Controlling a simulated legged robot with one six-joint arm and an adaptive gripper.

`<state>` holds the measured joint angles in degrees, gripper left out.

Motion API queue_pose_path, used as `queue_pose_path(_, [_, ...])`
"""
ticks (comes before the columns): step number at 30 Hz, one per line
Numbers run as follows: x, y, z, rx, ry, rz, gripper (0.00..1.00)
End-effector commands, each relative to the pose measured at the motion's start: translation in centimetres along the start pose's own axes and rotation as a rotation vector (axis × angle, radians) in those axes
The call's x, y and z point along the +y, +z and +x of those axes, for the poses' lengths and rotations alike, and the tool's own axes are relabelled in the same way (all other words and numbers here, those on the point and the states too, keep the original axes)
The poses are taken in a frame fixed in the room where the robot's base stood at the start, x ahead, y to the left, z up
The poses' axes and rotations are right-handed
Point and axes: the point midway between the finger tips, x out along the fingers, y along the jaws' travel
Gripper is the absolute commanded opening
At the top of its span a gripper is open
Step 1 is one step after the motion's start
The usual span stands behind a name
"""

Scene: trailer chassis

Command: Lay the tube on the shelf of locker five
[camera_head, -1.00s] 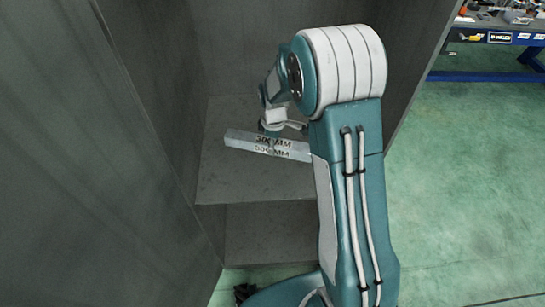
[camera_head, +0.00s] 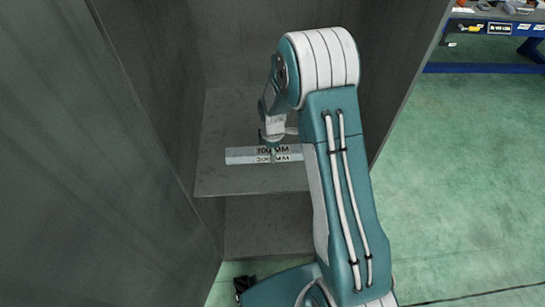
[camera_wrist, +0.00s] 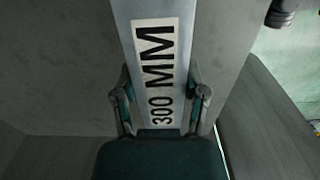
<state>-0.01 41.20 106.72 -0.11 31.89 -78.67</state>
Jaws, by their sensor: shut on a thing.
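The tube (camera_head: 240,156) is a grey square bar with a "300 MM" label. In the head view it lies level across the picture, over the locker's shelf (camera_head: 225,182); I cannot tell whether it touches the shelf. My gripper (camera_head: 272,150) is shut on the tube near its labelled part. In the wrist view the tube (camera_wrist: 140,12) runs up the picture between the two fingers of my gripper (camera_wrist: 161,98). The tube's right end is hidden behind my arm in the head view. No locker number shows.
The grey locker's left wall (camera_head: 130,110) and right wall (camera_head: 405,75) stand close on both sides of my arm. A lower compartment floor (camera_head: 265,235) lies under the shelf. A blue workbench (camera_head: 490,68) with tools stands at the far right. Green floor is clear at right.

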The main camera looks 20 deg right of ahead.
Motion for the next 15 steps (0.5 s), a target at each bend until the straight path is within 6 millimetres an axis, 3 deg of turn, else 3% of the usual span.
queue_pose_path(6, [-0.1,0.0,2.9,-0.001,-0.003,0.000,0.00])
queue_pose_path(15, [0.0,0.0,3.2,0.000,0.000,0.000,0.00])
